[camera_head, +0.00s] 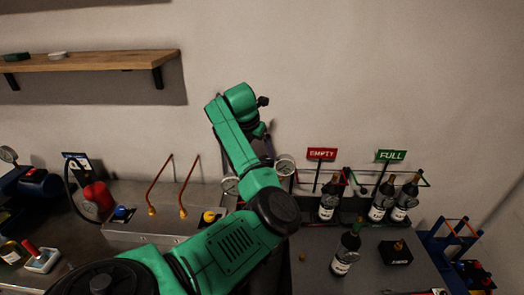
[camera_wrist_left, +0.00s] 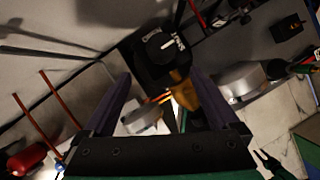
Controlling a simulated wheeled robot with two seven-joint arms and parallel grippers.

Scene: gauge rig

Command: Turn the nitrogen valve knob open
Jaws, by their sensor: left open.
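A round black knob (camera_wrist_left: 165,45) with white lettering and a white mark shows in the upper middle of the left wrist view. A brass valve body (camera_wrist_left: 185,95) is just below it. My left gripper (camera_wrist_left: 160,76) is open, its two dark fingers on either side of the picture below the knob, with nothing held between them. The knob appears beyond the fingertips; whether they touch it is unclear. In the head view my left gripper (camera_head: 265,147) is near the wall, beside a round gauge (camera_head: 285,166). I cannot make out the knob there. My right gripper is not identifiable.
Bottles (camera_head: 328,199) stand in a rack at the right under red EMPTY (camera_head: 321,154) and green FULL (camera_head: 391,156) signs. Another bottle (camera_head: 346,250) stands in front. Copper pipes (camera_head: 160,184) rise left of my arm. A wooden shelf (camera_head: 90,61) is at upper left.

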